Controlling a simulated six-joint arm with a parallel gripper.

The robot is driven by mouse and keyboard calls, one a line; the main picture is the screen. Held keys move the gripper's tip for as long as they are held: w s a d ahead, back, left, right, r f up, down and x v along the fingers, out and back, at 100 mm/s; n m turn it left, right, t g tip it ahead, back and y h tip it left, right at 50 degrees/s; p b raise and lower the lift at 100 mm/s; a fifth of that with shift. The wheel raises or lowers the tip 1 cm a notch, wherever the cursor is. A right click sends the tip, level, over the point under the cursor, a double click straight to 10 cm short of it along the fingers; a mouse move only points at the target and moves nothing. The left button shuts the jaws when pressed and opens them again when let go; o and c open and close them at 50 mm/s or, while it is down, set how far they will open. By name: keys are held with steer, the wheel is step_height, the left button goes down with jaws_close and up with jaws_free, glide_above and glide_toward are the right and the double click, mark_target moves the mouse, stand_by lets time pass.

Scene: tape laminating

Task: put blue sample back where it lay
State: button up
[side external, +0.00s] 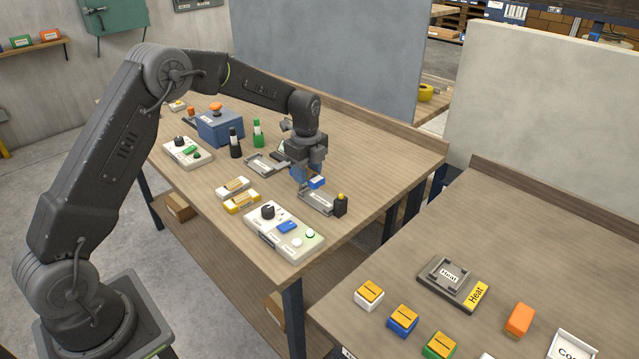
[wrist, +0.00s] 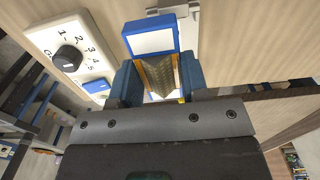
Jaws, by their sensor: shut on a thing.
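A blue block with a white face, the blue sample (side external: 317,183), is at the fingertips of my gripper (side external: 303,178) on the near table. In the wrist view the blue sample (wrist: 150,39) shows just past the ends of the two blue fingers of my gripper (wrist: 155,68). My gripper is shut on it; the contact is partly hidden by the fingers. The sample is over or at a long grey holder (side external: 316,203), also partly seen in the wrist view (wrist: 187,25). I cannot tell whether it touches the holder.
A control panel (side external: 271,234) with knob and buttons is close in front. A black post (side external: 341,207) with a yellow top stands by the holder. Several orange-topped blocks (side external: 402,320) lie on the right table.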

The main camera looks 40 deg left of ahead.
steer(key=s+a+r, duration=0.2)
steer(key=s+a, duration=1)
steer(key=a, duration=0.3)
steer(key=s+a+r, duration=0.2)
steer(key=s+a, duration=1)
steer(key=a, duration=0.2)
glide_above(213, 181)
step_height(213, 181, down, 6)
steer(key=shift+a+f, duration=0.1)
steer(key=shift+f, duration=0.05)
steer(key=shift+w+f, duration=0.1)
steer(key=shift+f, duration=1.95)
steer(key=shift+f, duration=0.15)
steer(key=o, duration=1)
